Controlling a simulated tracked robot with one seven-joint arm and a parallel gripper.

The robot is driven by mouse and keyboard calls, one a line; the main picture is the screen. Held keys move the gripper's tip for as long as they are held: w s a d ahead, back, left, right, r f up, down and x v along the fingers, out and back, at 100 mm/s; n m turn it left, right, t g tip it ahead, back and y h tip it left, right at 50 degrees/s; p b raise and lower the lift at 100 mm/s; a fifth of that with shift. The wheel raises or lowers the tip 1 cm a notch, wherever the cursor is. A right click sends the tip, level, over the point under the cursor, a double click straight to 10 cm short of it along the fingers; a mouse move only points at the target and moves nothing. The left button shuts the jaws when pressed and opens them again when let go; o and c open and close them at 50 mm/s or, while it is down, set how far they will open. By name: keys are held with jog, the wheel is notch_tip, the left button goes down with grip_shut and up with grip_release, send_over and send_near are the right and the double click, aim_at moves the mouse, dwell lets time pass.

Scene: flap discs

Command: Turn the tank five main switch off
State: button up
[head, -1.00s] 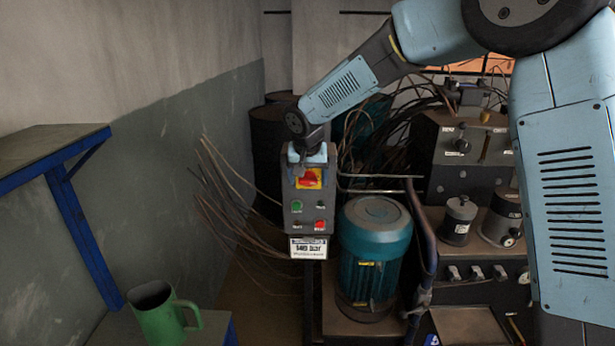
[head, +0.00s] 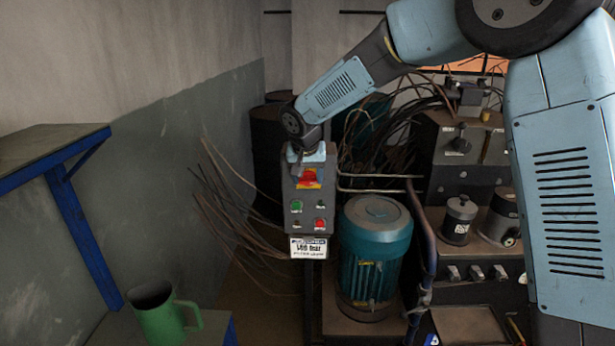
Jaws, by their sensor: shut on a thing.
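A grey control box (head: 307,220) stands upright near the middle of the head view. Near its top is a red rotary switch (head: 309,178) on a yellow plate, partly covered by my gripper. Below it are a green button (head: 296,206) and a red button (head: 320,224). A white label (head: 308,247) hangs under the box; its small text is not readable. My gripper (head: 307,166) reaches down from above onto the red switch and is shut on it. The fingertips are too small to see clearly, and the switch's exact angle is hard to tell.
A teal motor (head: 374,252) stands just right of the box, with a bent metal rail (head: 375,190) above it. Loose wires (head: 235,215) spread to the left. A green jug (head: 160,315) is at lower left, under a blue-edged shelf (head: 50,145). A dark machine (head: 465,150) stands at right.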

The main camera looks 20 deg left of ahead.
aim_at(300, 183)
jog(key=h, duration=0.2)
jog(key=a+n+t+h, duration=0.1)
jog(key=h, duration=0.1)
jog(key=shift+s+a+f, duration=0.15)
jog(key=shift+s+f, duration=0.05)
jog(key=h, duration=0.1)
jog(key=t+h, duration=0.1)
jog(key=h, duration=0.1)
jog(key=n+h, duration=0.1)
jog(key=shift+s+a+f, duration=0.1)
jog(key=shift+a+f, duration=0.25)
jog(key=shift+a, duration=0.05)
jog(key=t+h, duration=0.1)
jog(key=h, duration=0.1)
jog(key=f+n+t+h, duration=0.1)
jog(key=h, duration=0.1)
jog(key=shift+s+a, duration=0.1)
jog(key=shift+a, duration=0.1)
jog(key=shift+f+n+t+h, duration=0.2)
jog(key=shift+n+t+h, duration=0.2)
jog(key=shift+h, duration=0.35)
jog(key=shift+f+n+t+h, duration=0.15)
jog(key=shift+n+t+h, duration=0.15)
jog(key=shift+t+h, duration=0.35)
jog(key=shift+h, duration=0.3)
jog(key=o, duration=0.8)
jog(key=shift+f, duration=0.1)
jog(key=shift+o, duration=1.3)
